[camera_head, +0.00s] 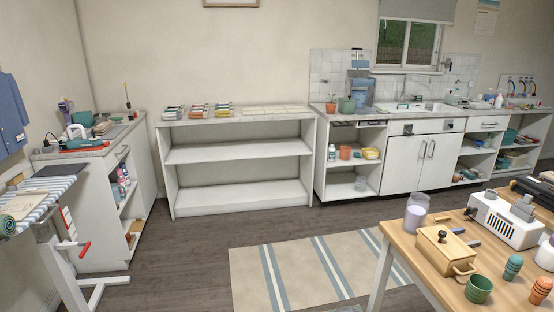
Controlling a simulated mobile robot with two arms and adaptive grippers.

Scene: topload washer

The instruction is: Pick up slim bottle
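I cannot tell for sure which thing is the slim bottle. A small, narrow, pale bottle (332,152) stands upright on the upper open shelf at the left end of the sink cabinet. A white bottle (498,101) stands on the counter to the right of the sink. Both are far off and small in the view. Neither of my grippers is in view.
A wooden table (408,247) at the lower right bears a wooden box (440,250), a green cup (478,289) and a white appliance (503,220). An ironing board (45,195) stands at the left. The striped rug (300,270) and dark floor (185,245) are mostly clear.

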